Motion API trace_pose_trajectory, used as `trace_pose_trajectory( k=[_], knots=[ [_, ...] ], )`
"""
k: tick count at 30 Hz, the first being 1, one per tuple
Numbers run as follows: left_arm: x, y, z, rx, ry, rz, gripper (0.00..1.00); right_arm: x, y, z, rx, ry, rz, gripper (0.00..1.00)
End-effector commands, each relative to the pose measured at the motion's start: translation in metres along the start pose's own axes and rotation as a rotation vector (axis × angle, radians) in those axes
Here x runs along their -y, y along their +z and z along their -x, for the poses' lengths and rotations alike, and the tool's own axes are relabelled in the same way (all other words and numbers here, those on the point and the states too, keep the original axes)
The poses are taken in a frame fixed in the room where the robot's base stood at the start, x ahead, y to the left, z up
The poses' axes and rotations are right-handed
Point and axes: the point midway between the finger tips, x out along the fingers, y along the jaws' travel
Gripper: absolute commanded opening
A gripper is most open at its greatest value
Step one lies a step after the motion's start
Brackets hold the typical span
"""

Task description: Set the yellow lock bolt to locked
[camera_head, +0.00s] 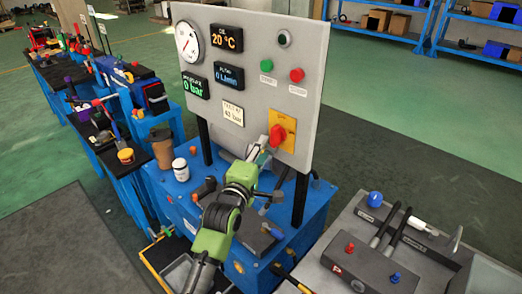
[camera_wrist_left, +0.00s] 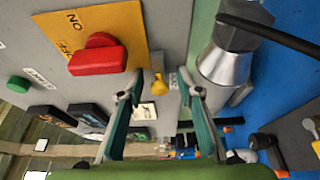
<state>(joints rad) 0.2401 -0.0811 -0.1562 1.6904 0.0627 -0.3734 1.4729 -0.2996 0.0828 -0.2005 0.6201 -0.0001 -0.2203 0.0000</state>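The yellow lock bolt (camera_wrist_left: 159,88) appears to be the small yellow knob in the left wrist view, at the edge of the grey panel below the red switch. It shows between the two finger tips of my left gripper (camera_wrist_left: 160,88); contact cannot be told. The fingers stand apart. In the head view my left gripper (camera_head: 259,151) is at the lower part of the grey panel (camera_head: 262,85), just left of the red rotary switch (camera_head: 278,135) on its yellow plate (camera_head: 289,143). The bolt cannot be made out in the head view. My right gripper is not in view.
A grey bench (camera_head: 335,250) with levers and knobs is at the right. Green floor lies open behind.

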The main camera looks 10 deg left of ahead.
Motion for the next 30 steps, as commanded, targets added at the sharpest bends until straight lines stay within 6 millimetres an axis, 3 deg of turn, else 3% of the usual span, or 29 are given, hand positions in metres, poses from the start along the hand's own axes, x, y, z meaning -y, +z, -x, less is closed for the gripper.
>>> trace_pose_trajectory(
  k=[8, 11, 21, 30],
  knots=[
    [0.000, -0.001, 0.006, -0.002, 0.001, -0.001, 0.33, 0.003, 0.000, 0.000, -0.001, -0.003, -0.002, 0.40],
    [0.000, -0.001, 0.018, -0.002, 0.001, 0.001, 0.33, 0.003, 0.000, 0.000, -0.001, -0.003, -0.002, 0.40],
    [0.001, 0.000, 0.088, -0.001, -0.001, 0.000, 0.33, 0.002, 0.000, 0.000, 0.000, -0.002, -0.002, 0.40],
    [0.000, 0.000, 0.119, 0.000, 0.000, -0.001, 0.33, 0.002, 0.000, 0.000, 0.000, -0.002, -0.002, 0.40]
  ],
)
